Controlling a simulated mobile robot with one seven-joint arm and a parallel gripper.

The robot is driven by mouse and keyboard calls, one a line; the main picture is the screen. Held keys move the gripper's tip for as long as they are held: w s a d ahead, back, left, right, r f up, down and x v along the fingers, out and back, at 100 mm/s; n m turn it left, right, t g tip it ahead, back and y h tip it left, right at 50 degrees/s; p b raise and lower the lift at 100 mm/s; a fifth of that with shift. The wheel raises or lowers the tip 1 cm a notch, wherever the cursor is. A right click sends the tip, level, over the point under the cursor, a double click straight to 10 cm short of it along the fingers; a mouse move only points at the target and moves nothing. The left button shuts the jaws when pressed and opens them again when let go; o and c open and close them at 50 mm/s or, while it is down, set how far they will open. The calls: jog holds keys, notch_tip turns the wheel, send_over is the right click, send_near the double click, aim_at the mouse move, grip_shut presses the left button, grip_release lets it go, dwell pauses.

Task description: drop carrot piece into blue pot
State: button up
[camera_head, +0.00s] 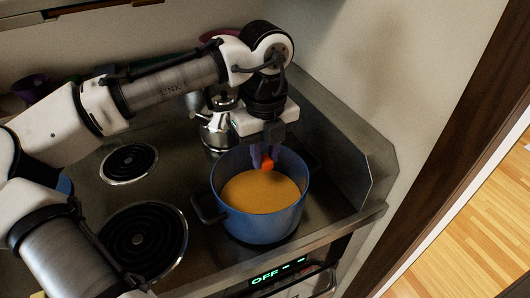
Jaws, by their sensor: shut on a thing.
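The blue pot (264,225) stands on the right front part of the hob, filled with an orange-brown liquid (259,191). My gripper (265,160) points down over the back part of the pot's opening. It is shut on a small orange carrot piece (266,163), which shows between the fingertips above the liquid. I cannot tell the exact height of the piece over the liquid. The pot's black handle (207,210) sticks out on its left side.
Two bare coil burners, one at the front (143,241) and one at the back (129,163), lie left of the pot. A metal kettle (217,130) stands behind the pot, partly hidden by my arm. A raised metal edge (345,150) and the wall bound the right side.

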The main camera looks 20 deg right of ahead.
aim_at(265, 158)
jog(key=shift+f, duration=0.25)
jog(key=o, duration=1)
jog(key=shift+o, duration=0.2)
jog(key=shift+r, duration=0.1)
notch_tip(265, 158, up, 14)
jog(key=b, duration=0.1)
jog(key=shift+f, duration=0.2)
